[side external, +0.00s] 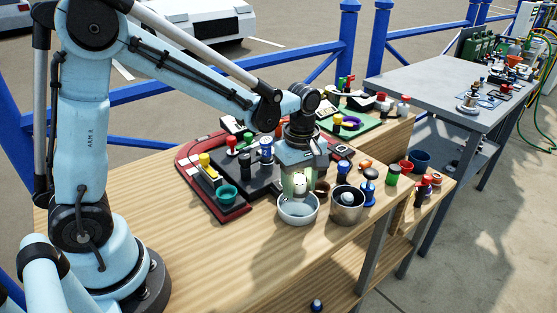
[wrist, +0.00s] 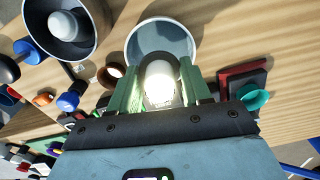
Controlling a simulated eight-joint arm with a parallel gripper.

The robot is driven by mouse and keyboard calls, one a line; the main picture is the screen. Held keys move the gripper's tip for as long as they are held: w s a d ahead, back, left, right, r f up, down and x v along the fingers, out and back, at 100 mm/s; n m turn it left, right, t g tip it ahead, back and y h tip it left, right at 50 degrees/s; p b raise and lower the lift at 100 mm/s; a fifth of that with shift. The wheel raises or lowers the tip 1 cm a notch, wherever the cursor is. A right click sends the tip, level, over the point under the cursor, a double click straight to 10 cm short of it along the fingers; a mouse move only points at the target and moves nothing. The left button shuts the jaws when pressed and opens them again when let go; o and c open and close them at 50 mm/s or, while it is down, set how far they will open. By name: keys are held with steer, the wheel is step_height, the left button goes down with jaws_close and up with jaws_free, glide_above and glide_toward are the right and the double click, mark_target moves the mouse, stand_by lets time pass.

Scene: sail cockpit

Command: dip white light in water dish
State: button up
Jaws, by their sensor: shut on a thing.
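My gripper (wrist: 160,92) is shut on the white light (wrist: 160,76), a glowing bulb with a dark lower part between two green fingers. In the side external view the gripper (side external: 298,184) points down, with the glow of the white light between its fingers. The water dish (side external: 297,211) is a round, pale bowl on the wooden table, directly below the fingertips in that view. In the wrist view the water dish (wrist: 160,32) lies just beyond the light and partly behind it. I cannot tell whether the light touches the water.
A metal bucket (side external: 347,206) with a pale bulb in it stands just right of the dish. A red-edged tray (side external: 205,187) with colored knobs and a teal cup (side external: 227,194) lies left. Several knobbed pieces stand to the right. The table's front left is bare.

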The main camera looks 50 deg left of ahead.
steer(key=shift+r, duration=2.95)
